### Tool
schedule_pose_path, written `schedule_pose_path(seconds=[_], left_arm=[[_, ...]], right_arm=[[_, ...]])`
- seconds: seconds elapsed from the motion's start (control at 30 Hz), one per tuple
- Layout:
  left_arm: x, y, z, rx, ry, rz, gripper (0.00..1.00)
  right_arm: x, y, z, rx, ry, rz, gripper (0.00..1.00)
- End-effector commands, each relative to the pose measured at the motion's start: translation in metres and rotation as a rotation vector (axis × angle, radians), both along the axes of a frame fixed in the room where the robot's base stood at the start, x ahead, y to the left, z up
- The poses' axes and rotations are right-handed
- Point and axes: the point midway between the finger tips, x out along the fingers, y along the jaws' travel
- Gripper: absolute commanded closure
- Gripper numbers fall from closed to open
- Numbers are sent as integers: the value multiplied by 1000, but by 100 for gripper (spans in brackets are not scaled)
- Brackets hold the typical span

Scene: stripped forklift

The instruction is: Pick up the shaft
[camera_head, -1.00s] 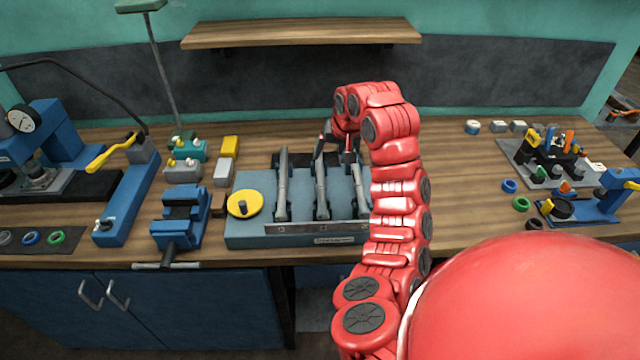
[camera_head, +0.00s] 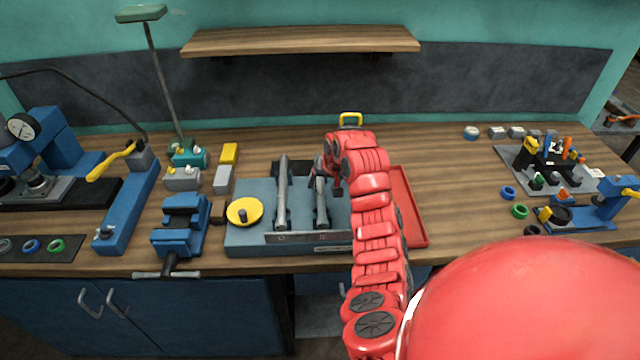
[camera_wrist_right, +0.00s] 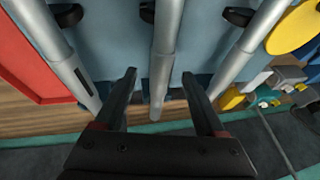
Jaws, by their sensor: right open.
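Grey metal shafts lie side by side on a blue fixture (camera_head: 256,190) on the bench. In the head view, the left shaft (camera_head: 282,195) is in full view, and the middle shaft (camera_head: 321,205) is partly covered by my right arm. The wrist view shows the middle shaft (camera_wrist_right: 165,50) and one to each side of it, the left one (camera_wrist_right: 70,65) and the right one (camera_wrist_right: 240,60). My right gripper (camera_head: 325,190) is over the middle shaft. In the wrist view its two fingers (camera_wrist_right: 165,75) are apart, one to each side of that shaft. My left gripper is not in view.
A red tray (camera_head: 412,215) lies right of the fixture, partly behind my arm. A yellow disc (camera_head: 244,211) sits at the fixture's left, beside a blue vise (camera_head: 182,220). A shelf (camera_head: 300,38) hangs above.

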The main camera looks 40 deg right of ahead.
Motion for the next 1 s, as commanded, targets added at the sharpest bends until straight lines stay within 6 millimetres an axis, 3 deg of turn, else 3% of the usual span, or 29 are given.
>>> schedule_pose_path(seconds=[0.1, 0.37, 0.77, 0.8, 1.0], left_arm=[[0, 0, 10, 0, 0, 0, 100], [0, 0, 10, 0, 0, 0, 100], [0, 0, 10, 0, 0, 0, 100], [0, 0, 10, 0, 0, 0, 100], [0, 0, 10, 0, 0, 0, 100]], right_arm=[[7, 0, -9, 2, 0, 0, 28], [10, -1, -17, -2, -5, -1, 28], [10, -1, -16, -1, -5, -2, 96], [10, -1, -16, -1, -5, -2, 100], [10, -1, -16, -1, -5, -2, 100]])
